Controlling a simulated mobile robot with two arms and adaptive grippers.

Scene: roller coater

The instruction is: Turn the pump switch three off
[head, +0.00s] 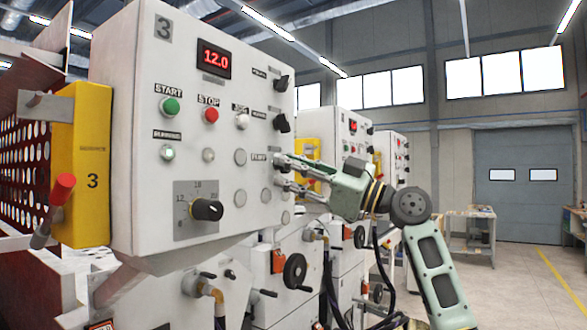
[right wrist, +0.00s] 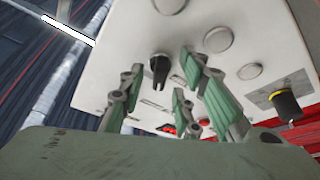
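The control box marked 3 (head: 125,110) stands at centre left in the head view. On its right side are an upper black switch (head: 281,82) and a middle black switch (head: 282,123). Below them is a label (head: 258,156), too blurred to read surely; the spot beside it is covered by my right gripper (head: 277,171). In the right wrist view a black switch (right wrist: 159,70) shows between the green-padded fingers, its handle roughly upright in the picture. These fingers are spread apart, and I cannot tell whether they touch it. My left gripper is out of view.
The box also carries a green start button (head: 170,105), a red stop button (head: 211,115), a 12.0 display (head: 214,58) and a large black dial (head: 207,209). A red-tipped lever (head: 62,189) is at left.

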